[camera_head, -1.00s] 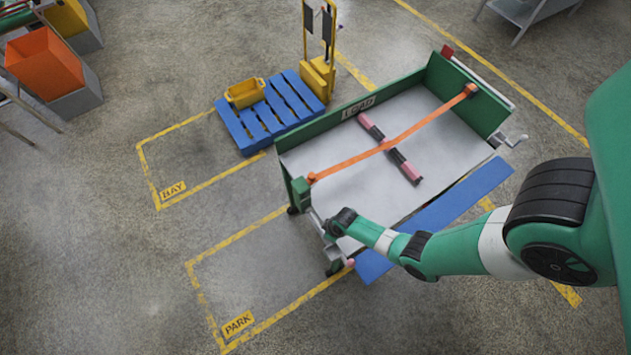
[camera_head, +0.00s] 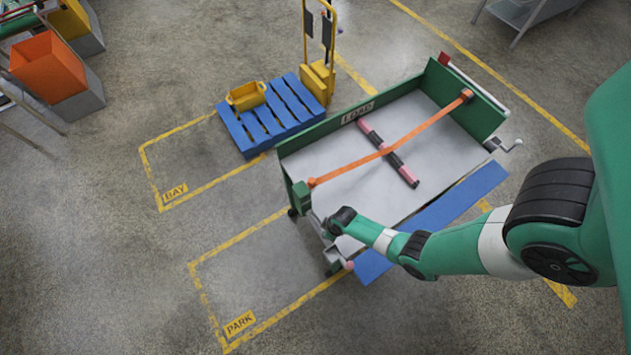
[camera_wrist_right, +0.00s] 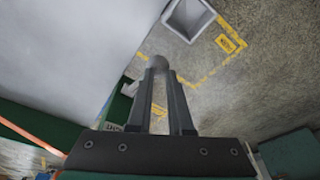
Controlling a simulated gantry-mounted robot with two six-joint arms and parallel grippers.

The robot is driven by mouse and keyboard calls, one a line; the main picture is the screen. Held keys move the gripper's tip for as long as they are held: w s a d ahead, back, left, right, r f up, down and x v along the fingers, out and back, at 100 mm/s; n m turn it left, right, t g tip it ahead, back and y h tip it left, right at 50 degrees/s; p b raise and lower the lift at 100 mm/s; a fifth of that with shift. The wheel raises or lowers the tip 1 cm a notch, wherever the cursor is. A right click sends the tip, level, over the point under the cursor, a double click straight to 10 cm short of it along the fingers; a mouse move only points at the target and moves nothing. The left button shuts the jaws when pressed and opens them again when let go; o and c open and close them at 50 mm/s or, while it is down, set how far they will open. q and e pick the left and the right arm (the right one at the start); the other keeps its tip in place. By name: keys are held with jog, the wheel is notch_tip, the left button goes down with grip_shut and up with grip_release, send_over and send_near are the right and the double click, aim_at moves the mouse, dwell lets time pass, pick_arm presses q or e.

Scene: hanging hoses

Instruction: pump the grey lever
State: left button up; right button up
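The grey lever (camera_wrist_right: 157,63) shows in the right wrist view as a rounded grey end at my fingertips. My right gripper (camera_wrist_right: 160,76) has its two dark fingers close together, one on each side of that end, and looks shut on it. In the head view my right arm reaches in from the right to the cart's near left corner, where the wrist (camera_head: 342,218) hides most of the fingers and the lever. My left gripper is in neither view.
The green-walled cart (camera_head: 392,92) has a grey bed, an orange strap (camera_head: 350,166) and a pink-and-black bar (camera_head: 372,133). A blue board (camera_head: 440,217) runs along its near side. A blue pallet (camera_head: 283,110) stands behind left. The marked PARK floor area (camera_head: 250,275) is clear.

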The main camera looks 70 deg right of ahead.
jog(key=r+p, duration=0.1)
jog(key=w+r+p, duration=0.1)
jog(key=d+r+p, duration=0.1)
jog(key=shift+w+d+r, duration=0.1)
jog(key=shift+w+r, duration=0.05)
jog(key=shift+r, duration=0.25)
